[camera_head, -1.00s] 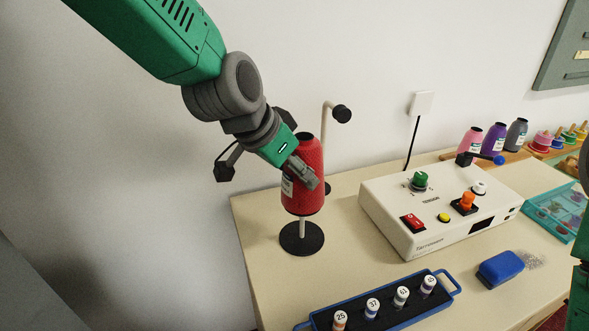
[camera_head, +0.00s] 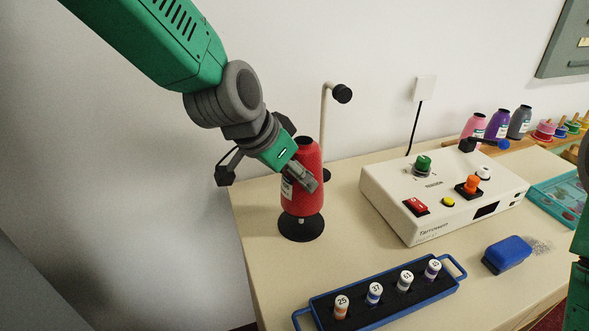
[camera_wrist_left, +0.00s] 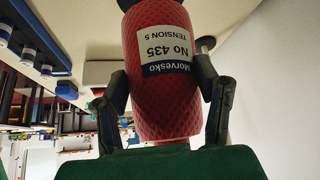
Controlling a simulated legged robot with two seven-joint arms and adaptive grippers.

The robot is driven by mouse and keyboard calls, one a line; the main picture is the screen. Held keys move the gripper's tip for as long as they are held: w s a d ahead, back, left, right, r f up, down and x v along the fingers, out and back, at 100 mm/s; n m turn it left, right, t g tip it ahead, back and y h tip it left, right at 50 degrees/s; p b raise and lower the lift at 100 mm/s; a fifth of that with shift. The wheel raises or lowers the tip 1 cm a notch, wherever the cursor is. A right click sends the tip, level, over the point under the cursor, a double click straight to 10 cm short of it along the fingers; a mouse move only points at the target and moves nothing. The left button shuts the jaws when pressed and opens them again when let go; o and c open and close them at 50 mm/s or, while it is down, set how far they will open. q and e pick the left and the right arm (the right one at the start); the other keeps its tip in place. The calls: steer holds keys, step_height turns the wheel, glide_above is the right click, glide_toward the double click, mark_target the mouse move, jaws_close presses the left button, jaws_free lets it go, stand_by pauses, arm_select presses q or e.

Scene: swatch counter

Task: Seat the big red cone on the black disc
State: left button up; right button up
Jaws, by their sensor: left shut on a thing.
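The big red cone (camera_head: 304,185) stands upright in the head view, over the black disc (camera_head: 288,231) at the table's left side. My right gripper is out of view.
A bent stand (camera_head: 326,110) with a black knob rises behind the cone. A white control box (camera_head: 395,205) stands to the right. A blue-rimmed tray (camera_head: 385,322) with numbered spools lies in front, near a blue block (camera_head: 507,254). Pink, purple and grey cones stand at the back right.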

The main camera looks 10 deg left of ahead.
mark_target(288, 187)
arm_select(q)
steer(key=shift+f+b, duration=1.1)
steer(key=shift+f, duration=1.15)
steer(key=o, duration=1.5)
steer(key=shift+s+a+r, duration=0.1)
steer(key=shift+a+r, duration=0.05)
steer(key=shift+r, duration=0.15)
steer(key=v, duration=1.1)
steer(key=shift+s, duration=0.1)
